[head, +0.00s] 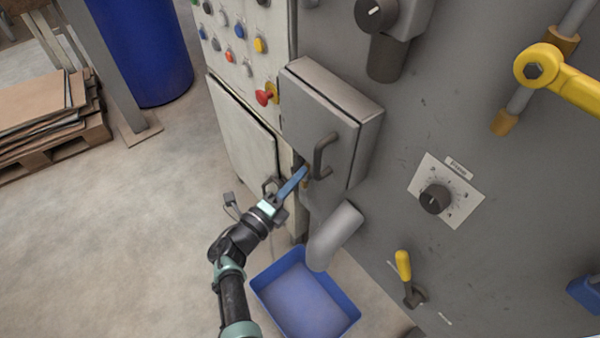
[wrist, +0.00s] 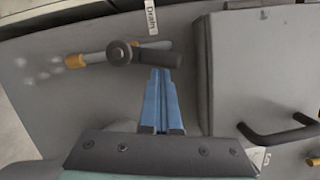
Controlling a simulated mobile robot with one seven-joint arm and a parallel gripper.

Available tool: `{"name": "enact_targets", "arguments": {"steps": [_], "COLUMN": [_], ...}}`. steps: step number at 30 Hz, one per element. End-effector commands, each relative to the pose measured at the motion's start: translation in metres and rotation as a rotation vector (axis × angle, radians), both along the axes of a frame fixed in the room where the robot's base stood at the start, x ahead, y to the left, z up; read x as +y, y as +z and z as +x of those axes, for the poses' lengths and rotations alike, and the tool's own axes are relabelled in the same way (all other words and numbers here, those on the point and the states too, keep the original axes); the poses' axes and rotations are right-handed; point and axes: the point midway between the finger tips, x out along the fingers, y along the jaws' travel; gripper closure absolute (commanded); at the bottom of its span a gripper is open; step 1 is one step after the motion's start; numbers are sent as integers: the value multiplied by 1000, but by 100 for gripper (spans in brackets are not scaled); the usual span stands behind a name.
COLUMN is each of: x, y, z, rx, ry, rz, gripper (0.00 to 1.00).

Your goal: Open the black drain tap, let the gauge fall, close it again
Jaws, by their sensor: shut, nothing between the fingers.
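The drain tap (wrist: 121,53) shows in the wrist view on a short pipe with brass-coloured fittings, below a "Drain" label (wrist: 151,16). Its black handle (wrist: 157,58) points right, roughly along the pipe. My gripper (wrist: 160,72) is shut and empty. Its blue fingertips meet the handle's lower edge in the picture; I cannot tell whether they touch it. In the head view my gripper (head: 303,173) reaches in beside the grey box, and the tap is mostly hidden there. I cannot make out a gauge in either view.
The grey box (head: 325,120) with a dark pull handle (head: 322,157) juts out close to my fingers. A grey spout (head: 334,236) hangs above a blue bin (head: 304,295). A red button (head: 264,97) and a yellow-handled lever (head: 404,266) are nearby. Open floor lies left.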

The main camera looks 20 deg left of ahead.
Motion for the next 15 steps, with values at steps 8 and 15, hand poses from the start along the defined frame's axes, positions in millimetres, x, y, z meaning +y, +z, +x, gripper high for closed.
{"name": "enact_targets", "arguments": {"steps": [8, 15], "x": [7, 9], "y": [7, 8], "z": [4, 5], "rx": [-4, -4], "ry": [2, 2], "rz": [3, 4], "gripper": [100, 100]}}
